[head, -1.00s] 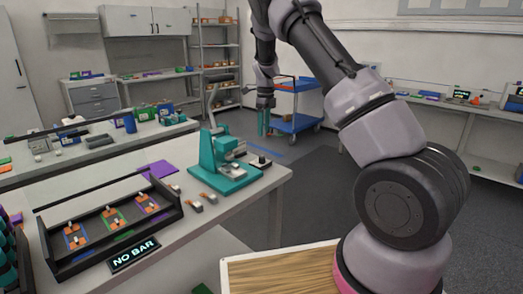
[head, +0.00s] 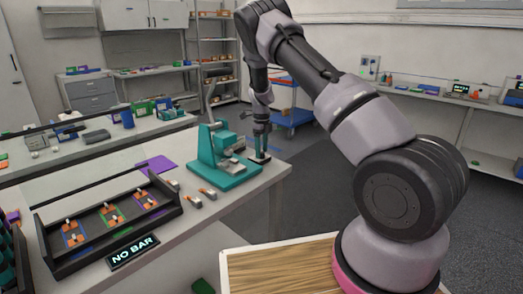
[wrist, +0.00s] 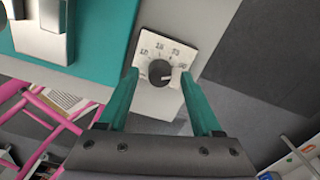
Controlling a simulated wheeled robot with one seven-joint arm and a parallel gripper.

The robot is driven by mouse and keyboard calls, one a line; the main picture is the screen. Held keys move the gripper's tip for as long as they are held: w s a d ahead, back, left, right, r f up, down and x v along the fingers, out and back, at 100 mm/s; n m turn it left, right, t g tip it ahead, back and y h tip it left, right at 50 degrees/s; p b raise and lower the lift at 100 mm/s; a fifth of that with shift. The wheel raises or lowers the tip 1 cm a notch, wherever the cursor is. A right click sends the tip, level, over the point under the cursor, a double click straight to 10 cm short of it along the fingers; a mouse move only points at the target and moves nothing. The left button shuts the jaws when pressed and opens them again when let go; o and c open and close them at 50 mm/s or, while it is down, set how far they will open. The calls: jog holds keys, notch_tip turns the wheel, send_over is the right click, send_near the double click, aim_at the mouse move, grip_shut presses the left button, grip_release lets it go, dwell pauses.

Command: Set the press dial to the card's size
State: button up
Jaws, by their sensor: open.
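The teal press (head: 222,172) stands at the far right corner of the near bench. Its dial (wrist: 160,72) is a dark round knob on a pale plate with printed numbers; the smaller ones are hard to read. A light pointer mark shows at the knob's right side. My gripper (wrist: 160,76) is open, its teal fingers on either side of the knob, apparently not closed on it. In the head view my gripper (head: 261,149) is low over the dial plate, which is mostly hidden. No size card is readable; a purple sheet (head: 156,163) lies on the bench.
Small metal pieces (head: 208,193) lie before the press. The bench edge is close to the dial; dark floor (wrist: 265,65) lies beyond.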

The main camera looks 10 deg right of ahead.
grip_shut()
jog(key=shift+n, duration=0.4)
jog(key=n, duration=0.2)
jog(key=shift+n, duration=0.4)
jog(key=n, duration=0.9)
jog(key=shift+n, duration=1.5)
